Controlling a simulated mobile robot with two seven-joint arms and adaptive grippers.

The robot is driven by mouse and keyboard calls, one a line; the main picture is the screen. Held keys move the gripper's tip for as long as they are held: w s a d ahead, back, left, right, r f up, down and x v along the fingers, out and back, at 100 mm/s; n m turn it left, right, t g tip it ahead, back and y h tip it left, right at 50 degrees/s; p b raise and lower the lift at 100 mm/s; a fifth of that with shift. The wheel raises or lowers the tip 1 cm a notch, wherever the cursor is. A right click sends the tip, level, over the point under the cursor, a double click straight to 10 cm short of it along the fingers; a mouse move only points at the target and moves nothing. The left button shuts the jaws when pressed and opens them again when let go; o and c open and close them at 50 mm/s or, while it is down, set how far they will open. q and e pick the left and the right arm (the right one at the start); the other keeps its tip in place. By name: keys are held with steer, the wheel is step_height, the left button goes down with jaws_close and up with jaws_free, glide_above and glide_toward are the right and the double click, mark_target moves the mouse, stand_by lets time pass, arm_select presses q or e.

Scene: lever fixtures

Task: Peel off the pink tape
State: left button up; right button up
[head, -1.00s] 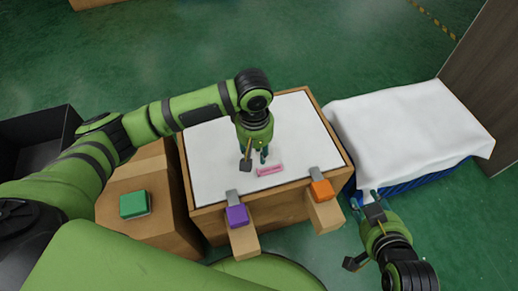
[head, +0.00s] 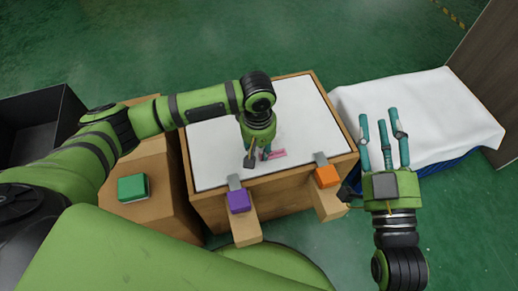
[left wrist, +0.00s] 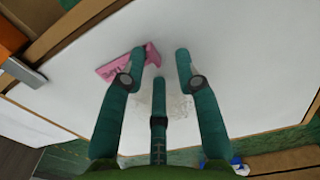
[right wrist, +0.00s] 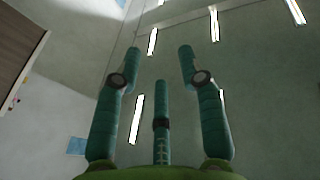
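The pink tape (head: 277,154) lies on the white panel top of the wooden box, partly hidden by my left gripper (head: 262,155) in the head view. In the left wrist view the tape (left wrist: 118,64) has printed marks, and its right end looks bent up beside a fingertip. My left gripper (left wrist: 168,54) has its fingers spread there, with one finger overlapping the tape; I cannot tell whether it touches. My right gripper (head: 384,128) is open and empty, right of the box. Its spread fingers also show in the right wrist view (right wrist: 161,52).
A green block (head: 132,187) sits on a wooden stand at left. A white cloth (head: 430,115) covers something at right. A pale worn patch (left wrist: 172,102) marks the panel.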

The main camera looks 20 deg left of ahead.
arm_select(q)
steer(key=shift+f, duration=0.2)
jaws_close()
stand_by(0.5)
